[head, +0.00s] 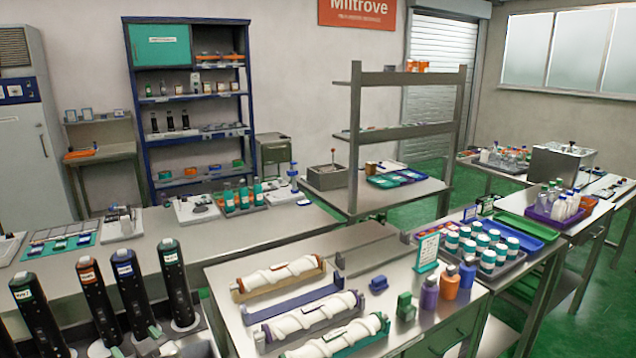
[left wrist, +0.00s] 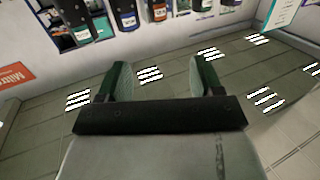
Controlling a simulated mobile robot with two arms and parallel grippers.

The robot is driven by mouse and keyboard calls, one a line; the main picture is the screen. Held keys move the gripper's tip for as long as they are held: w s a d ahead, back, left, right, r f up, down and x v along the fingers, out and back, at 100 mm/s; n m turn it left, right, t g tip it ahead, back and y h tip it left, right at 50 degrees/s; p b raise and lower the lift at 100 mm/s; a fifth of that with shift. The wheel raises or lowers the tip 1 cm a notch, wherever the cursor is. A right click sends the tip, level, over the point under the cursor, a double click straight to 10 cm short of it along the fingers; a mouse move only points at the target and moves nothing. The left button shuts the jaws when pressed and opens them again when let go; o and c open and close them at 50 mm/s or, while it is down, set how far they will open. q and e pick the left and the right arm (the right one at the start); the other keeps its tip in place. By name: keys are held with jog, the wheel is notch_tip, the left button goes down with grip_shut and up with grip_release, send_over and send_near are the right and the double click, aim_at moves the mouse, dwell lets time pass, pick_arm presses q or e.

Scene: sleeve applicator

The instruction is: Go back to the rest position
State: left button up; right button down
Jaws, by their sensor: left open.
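My left gripper (head: 136,341) shows at the bottom left of the head view, its two green fingertips apart, in front of the black upright devices. In the left wrist view the left gripper (left wrist: 163,80) is open, with nothing between its fingers. Behind the fingers that view shows ceiling with bright lights, and part of a shelf with bottles at the top. My right gripper is in neither view.
Several black upright devices (head: 131,290) with coloured bands stand close to the left gripper. A metal table (head: 225,318) holds white rolls in cradles (head: 277,277), an empty blue cradle (head: 292,302) and bottles (head: 448,283). Green floor (head: 400,218) shows behind.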

pick_arm(q)
jog(key=s+d+f+m+g+h, duration=0.3)
jog(key=s+f+m+h, duration=0.25)
jog(key=s+f, duration=0.65)
jog(key=s+d+m+g+h, duration=0.25)
jog(key=s+d+h, duration=0.2)
jog(key=s, duration=0.45)
jog(key=s+d+m+g+h, duration=0.2)
jog(key=s+d+m+h, duration=0.3)
jog(key=s, duration=0.4)
notch_tip(320, 180, down, 29)
jog(key=d+y+b, duration=0.1)
jog(key=b, duration=0.4)
jog(key=s+a+f+g+b, duration=0.1)
jog(key=s+f+b, duration=0.1)
jog(key=s+f, duration=0.6)
jog(key=s+a+f+g+b, duration=0.1)
jog(key=s+f+b, duration=0.2)
jog(key=s+f, duration=0.6)
notch_tip(320, 180, down, 6)
jog(key=shift+a, duration=0.35)
jog(key=shift+s, duration=0.25)
jog(key=shift+c, duration=0.3)
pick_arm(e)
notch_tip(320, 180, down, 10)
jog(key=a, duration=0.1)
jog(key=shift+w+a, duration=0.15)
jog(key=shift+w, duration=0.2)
